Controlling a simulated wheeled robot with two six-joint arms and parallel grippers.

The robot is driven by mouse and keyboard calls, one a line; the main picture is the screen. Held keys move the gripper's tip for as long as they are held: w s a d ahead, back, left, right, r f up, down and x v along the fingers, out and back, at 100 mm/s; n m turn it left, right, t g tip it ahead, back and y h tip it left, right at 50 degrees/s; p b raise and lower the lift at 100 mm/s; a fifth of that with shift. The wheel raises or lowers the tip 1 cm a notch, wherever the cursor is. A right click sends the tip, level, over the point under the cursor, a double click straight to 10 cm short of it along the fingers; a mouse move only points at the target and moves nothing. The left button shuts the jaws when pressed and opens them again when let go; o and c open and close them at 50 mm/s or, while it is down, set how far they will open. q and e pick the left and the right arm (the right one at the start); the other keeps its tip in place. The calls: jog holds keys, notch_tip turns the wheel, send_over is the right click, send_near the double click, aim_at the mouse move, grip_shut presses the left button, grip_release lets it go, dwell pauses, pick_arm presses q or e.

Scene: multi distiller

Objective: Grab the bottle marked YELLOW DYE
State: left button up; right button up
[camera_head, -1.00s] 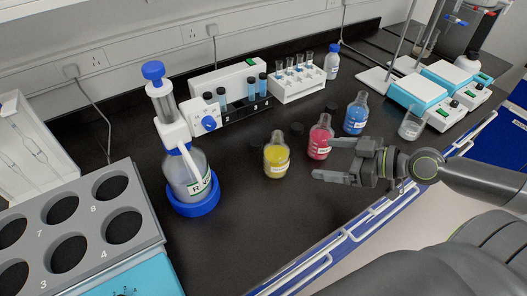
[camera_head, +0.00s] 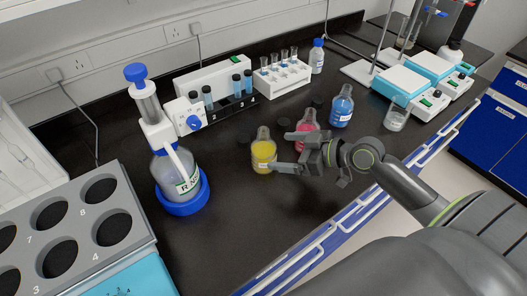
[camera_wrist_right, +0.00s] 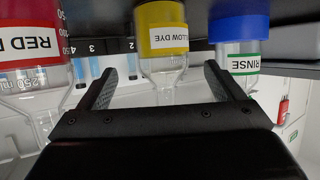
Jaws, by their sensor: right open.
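The bottle marked YELLOW DYE (camera_head: 263,154) stands upright on the black bench, holding yellow liquid. In the right wrist view the picture is upside down, and its yellow body and label (camera_wrist_right: 162,38) show between and beyond the two fingers. My right gripper (camera_head: 288,152) is open and empty, just right of the yellow bottle, with its fingers pointing at it. The fingers (camera_wrist_right: 165,85) are spread to either side of the bottle's line; whether they reach alongside it I cannot tell. My left gripper is not in view.
A red dye bottle (camera_head: 307,124) stands close beside the upper finger, partly hidden. A blue bottle (camera_head: 342,108) is farther right. The RINSE dispenser (camera_head: 175,170) in its blue base stands left of the yellow bottle. A tube rack (camera_head: 281,82) is behind. Bench in front is clear.

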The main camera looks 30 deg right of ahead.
aim_at(272, 150)
jog(key=shift+x, duration=1.5)
jog(key=shift+w+a+p, duration=0.45)
jog(key=shift+p, duration=0.1)
jog(key=p+x, duration=0.1)
jog(key=x, duration=0.2)
jog(key=shift+w+a+f, duration=0.35)
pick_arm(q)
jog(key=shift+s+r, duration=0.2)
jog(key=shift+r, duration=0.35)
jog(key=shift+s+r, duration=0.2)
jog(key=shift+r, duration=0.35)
pick_arm(e)
jog(key=shift+c, duration=0.3)
